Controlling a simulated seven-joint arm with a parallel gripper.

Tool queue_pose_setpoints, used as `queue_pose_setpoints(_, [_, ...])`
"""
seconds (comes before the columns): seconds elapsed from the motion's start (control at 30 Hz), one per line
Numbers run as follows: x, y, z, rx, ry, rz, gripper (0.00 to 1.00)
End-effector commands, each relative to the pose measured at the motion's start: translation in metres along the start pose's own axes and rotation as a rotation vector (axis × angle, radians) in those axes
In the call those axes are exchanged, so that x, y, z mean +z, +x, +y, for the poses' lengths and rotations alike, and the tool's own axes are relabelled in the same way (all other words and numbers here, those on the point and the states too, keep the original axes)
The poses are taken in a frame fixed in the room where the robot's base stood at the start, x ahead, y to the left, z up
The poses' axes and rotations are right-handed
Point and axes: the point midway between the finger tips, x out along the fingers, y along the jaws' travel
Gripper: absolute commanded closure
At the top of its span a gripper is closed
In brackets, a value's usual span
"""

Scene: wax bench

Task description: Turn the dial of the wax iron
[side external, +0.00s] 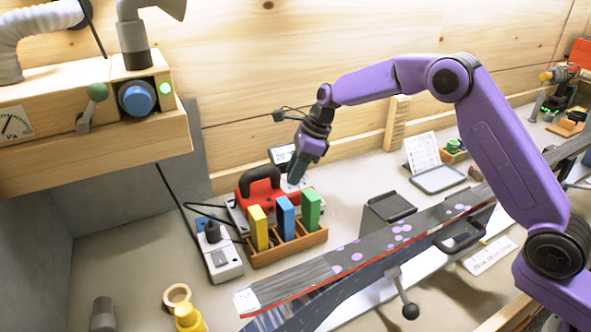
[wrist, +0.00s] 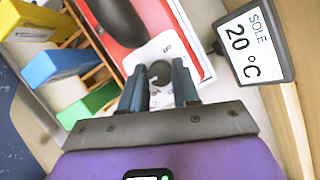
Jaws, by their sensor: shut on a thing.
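The red wax iron (side external: 243,188) with a black handle stands behind the wax blocks in the side view. In the wrist view its red body (wrist: 172,16) is at the top, and a white dial plate (wrist: 150,52) carries a small dark dial (wrist: 159,71). My gripper (side external: 293,178) reaches down at the right end of the iron. In the wrist view the fingers of my gripper (wrist: 160,80) stand on either side of the dial, shut on it. The dial is hidden in the side view.
Yellow, blue and green blocks (side external: 285,216) stand in a wooden rack in front of the iron. A display (wrist: 255,42) reading "SOLE 20 °C" stands close to the right of my gripper in the wrist view. A ski (side external: 320,268) lies across the bench in front.

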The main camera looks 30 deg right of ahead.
Motion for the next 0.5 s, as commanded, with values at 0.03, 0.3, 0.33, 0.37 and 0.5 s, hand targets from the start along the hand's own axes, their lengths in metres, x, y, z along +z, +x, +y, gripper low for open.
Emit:
queue_pose_setpoints(0.03, [-0.0003, -0.0001, -0.0003, 0.006, -0.011, 0.0, 1.0])
queue_pose_setpoints(0.3, [0.0, 0.0, -0.0018, 0.066, -0.157, -0.001, 1.0])
queue_pose_setpoints(0.33, [0.0003, -0.0002, -0.0022, 0.074, -0.181, -0.001, 1.0])
queue_pose_setpoints(0.37, [0.0001, 0.0001, -0.0022, 0.085, -0.204, -0.001, 1.0])
queue_pose_setpoints(0.5, [0.0003, 0.0003, -0.0035, 0.134, -0.325, -0.001, 1.0])
